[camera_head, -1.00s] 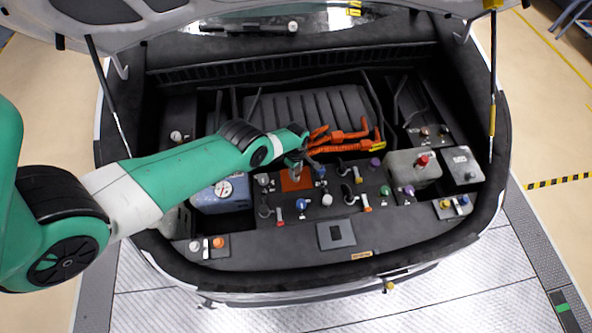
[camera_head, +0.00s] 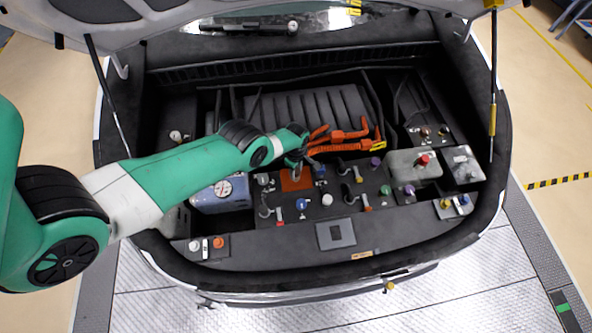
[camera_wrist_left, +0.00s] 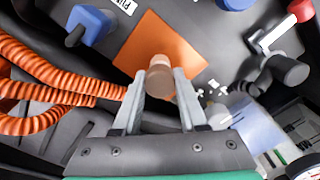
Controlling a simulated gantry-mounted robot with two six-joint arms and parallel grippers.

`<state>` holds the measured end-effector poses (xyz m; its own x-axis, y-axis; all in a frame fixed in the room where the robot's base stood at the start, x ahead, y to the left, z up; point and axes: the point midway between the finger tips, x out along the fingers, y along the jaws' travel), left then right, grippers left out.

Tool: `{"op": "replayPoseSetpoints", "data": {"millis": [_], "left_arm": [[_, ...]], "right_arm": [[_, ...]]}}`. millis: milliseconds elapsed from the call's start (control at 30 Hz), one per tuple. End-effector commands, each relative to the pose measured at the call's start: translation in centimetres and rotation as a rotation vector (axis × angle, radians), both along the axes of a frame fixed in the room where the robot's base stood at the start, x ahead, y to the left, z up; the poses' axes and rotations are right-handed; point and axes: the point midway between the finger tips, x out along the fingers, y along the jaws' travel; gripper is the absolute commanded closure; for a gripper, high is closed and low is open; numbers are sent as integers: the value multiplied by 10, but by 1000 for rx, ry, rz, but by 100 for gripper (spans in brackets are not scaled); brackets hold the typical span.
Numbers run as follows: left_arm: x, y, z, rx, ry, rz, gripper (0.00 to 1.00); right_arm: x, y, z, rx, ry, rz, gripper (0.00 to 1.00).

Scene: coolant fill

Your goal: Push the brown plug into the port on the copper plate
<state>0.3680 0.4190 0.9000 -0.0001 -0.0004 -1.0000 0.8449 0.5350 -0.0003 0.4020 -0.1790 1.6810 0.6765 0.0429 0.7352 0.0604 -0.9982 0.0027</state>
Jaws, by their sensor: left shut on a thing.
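The copper plate (camera_head: 304,184) lies flat among the fittings in the middle of the car's bay, and shows as an orange-brown square in the left wrist view (camera_wrist_left: 150,48). My left gripper (camera_head: 296,170) is over the plate. In the left wrist view its two grey fingers (camera_wrist_left: 160,88) are shut on the brown plug (camera_wrist_left: 160,80), a pale brown round piece. The plug's far end is over the plate. The port is hidden behind the plug, so I cannot tell how deep the plug sits. My right gripper is not in view.
Orange ribbed hoses (camera_wrist_left: 45,80) run left of the gripper in the wrist view. A blue fitting (camera_wrist_left: 92,24) and a red-ended lever (camera_wrist_left: 285,28) flank the plate. A blue tank with a gauge (camera_head: 212,198) stands left of the plate in the head view.

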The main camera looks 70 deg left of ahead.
Motion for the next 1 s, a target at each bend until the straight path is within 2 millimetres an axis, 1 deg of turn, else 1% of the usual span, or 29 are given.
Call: {"op": "replayPoseSetpoints", "data": {"millis": [500,533,700,1000], "left_arm": [[0,0,-15,0,0,0,100],[0,0,-13,0,0,0,53],[0,0,-13,0,0,0,23],[0,0,-12,0,0,0,23]], "right_arm": [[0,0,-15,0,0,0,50],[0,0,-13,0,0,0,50],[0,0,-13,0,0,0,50],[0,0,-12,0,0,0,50]]}}
